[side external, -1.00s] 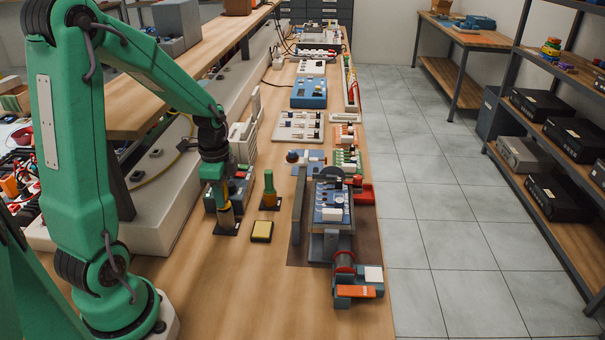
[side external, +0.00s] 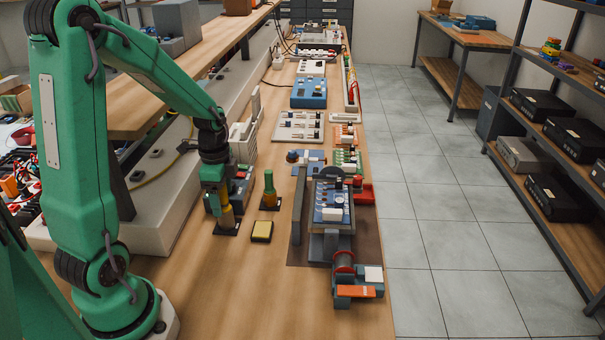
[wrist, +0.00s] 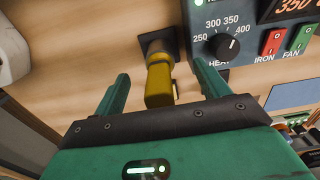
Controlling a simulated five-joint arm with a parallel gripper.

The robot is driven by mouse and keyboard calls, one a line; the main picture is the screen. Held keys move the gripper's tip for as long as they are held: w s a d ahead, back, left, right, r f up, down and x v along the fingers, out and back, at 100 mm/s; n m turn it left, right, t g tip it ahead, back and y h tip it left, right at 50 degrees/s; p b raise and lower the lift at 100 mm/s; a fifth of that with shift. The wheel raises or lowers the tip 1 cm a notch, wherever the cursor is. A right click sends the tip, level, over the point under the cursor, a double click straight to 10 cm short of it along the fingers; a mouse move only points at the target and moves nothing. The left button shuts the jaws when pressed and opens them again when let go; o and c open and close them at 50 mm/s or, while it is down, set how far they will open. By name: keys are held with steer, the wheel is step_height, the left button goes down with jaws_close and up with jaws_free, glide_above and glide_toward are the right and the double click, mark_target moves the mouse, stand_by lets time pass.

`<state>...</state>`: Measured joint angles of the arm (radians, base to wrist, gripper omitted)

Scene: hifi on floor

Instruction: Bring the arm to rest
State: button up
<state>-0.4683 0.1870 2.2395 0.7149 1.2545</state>
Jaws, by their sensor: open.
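My gripper (side external: 221,200) hangs low over the left side of the bench in the side view. Its jaws are open; in the wrist view my gripper (wrist: 163,76) shows two green fingers spread apart. A yellow upright piece (wrist: 160,82) on a dark square base (wrist: 157,42) shows between and beyond the fingers, with no visible grip on it. In the side view the yellow piece (side external: 227,217) stands just below my gripper, partly hidden by it.
A grey heat station (wrist: 235,45) with a knob and switches is close by the right finger. A green-and-yellow stand (side external: 269,192) and a yellow sponge pad (side external: 262,231) are to the right. A vise fixture (side external: 331,215) stands further right. Bare wood lies in front.

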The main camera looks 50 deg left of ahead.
steer(key=shift+r, duration=0.2)
steer(key=shift+r, duration=3.3)
steer(key=shift+d+r, duration=0.4)
steer(key=s+d+r+n+t, duration=0.2)
steer(key=s+d+r+n, duration=0.1)
steer(key=d, duration=0.4)
steer(key=s+d+r+n+t, duration=0.3)
steer(key=s+d+r+n, duration=0.1)
steer(key=d+r+n, duration=0.2)
steer(key=shift+s+d+t, duration=0.3)
steer(key=shift+d, duration=0.4)
